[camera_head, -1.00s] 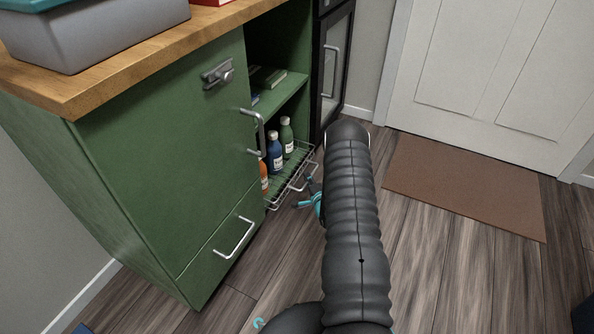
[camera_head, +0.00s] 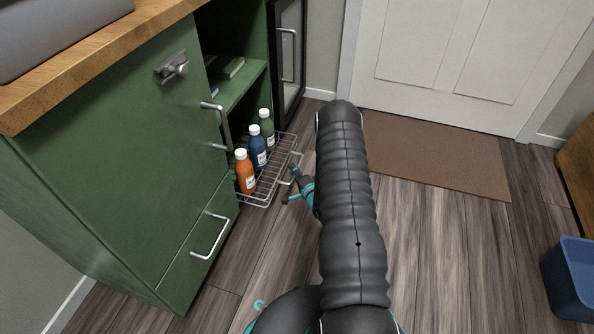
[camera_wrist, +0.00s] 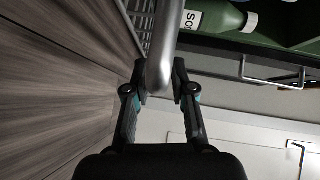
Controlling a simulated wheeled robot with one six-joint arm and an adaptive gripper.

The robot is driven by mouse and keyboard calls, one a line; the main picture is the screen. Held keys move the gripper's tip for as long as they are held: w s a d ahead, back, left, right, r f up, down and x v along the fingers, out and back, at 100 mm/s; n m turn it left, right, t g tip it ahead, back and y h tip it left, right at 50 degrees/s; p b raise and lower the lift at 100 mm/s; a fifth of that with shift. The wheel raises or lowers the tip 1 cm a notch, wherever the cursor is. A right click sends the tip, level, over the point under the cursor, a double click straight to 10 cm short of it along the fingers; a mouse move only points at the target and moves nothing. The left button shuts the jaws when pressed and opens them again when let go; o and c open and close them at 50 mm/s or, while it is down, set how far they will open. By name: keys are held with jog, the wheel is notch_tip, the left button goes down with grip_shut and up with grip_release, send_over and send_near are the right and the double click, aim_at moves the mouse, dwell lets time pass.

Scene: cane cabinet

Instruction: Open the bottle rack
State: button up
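The wire bottle rack (camera_head: 284,163) is at the bottom of the green cabinet and stands partly out over the floor. It carries an orange bottle (camera_head: 245,174), a blue bottle (camera_head: 257,149) and a green bottle (camera_head: 267,128), all upright. My gripper (camera_head: 293,184) is low at the rack's front, partly hidden by my arm. In the wrist view, the rack's metal handle (camera_wrist: 166,60) runs between the fingertips of my gripper (camera_wrist: 160,85). The fingers are closed around the bar. A green bottle (camera_wrist: 222,17) shows beyond it.
The cabinet (camera_head: 110,170) has a lower drawer with a handle (camera_head: 209,236) and a door handle above. A brown mat (camera_head: 435,155) lies before the white door. A blue bin (camera_head: 570,280) is at the right. The wooden floor right of my arm is clear.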

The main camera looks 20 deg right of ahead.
jog(key=shift+d, duration=0.25)
jog(key=shift+r, duration=0.1)
jog(key=shift+s, duration=0.3)
jog(key=s, duration=0.3)
jog(key=s+r, duration=0.1)
jog(key=s, duration=0.7)
jog(key=shift+s+d+r, duration=0.15)
jog(key=shift+s+r, duration=0.05)
jog(key=shift+r, duration=0.1)
